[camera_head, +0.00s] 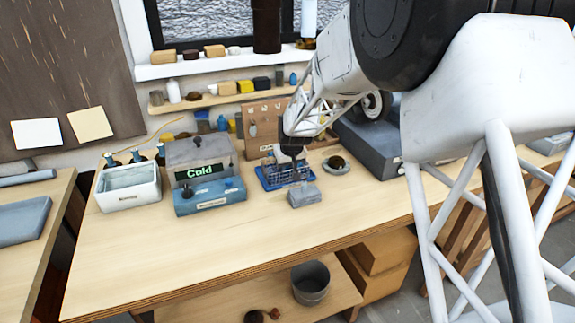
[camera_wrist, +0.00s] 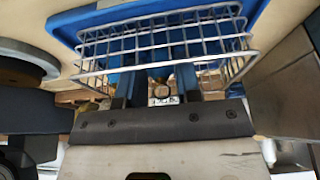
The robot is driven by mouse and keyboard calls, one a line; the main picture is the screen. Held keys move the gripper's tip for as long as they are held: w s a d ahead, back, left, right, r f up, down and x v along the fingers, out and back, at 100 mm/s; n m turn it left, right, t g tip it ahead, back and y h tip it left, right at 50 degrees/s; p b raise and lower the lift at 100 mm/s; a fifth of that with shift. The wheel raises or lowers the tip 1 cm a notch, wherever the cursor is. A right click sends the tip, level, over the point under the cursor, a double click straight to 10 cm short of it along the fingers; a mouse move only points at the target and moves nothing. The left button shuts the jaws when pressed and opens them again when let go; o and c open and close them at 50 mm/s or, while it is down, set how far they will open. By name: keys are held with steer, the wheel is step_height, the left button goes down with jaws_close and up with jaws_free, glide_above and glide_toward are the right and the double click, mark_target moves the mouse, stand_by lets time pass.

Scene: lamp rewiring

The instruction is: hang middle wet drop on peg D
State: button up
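The wire basket (camera_head: 284,176) with its blue base stands on the bench; it fills the top of the wrist view (camera_wrist: 165,45). My gripper (camera_head: 290,152) points down at the basket in the head view. In the wrist view its two dark blue fingers (camera_wrist: 158,70) stand apart behind the basket's wires. A small pale thing with a dark ring (camera_wrist: 162,95) shows between them; I cannot tell what it is or whether it is held. The brown peg board (camera_head: 267,122) stands behind the basket. Its peg letters are too small to read, and I cannot single out the middle wet drop.
A grey block (camera_head: 303,195) sits before the basket and a round dish (camera_head: 336,166) to its right. The bench front is clear.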

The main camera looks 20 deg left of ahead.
steer(key=shift+c, duration=0.2)
steer(key=shift+c, duration=1.4)
steer(key=shift+r, duration=0.15)
step_height(320, 180, up, 7)
steer(key=shift+r, duration=0.1)
stand_by(0.4)
steer(key=shift+t+y, duration=0.5)
steer(key=shift+w+a+r, duration=0.4)
steer(key=shift+a+r, duration=0.35)
steer(key=shift+a, duration=0.25)
steer(key=shift+w+a+r, duration=0.4)
steer(key=shift+a+r, duration=0.3)
steer(key=shift+a, duration=0.25)
steer(key=shift+w+a+r, duration=0.4)
steer(key=shift+a+r, duration=0.35)
steer(key=shift+a, duration=0.25)
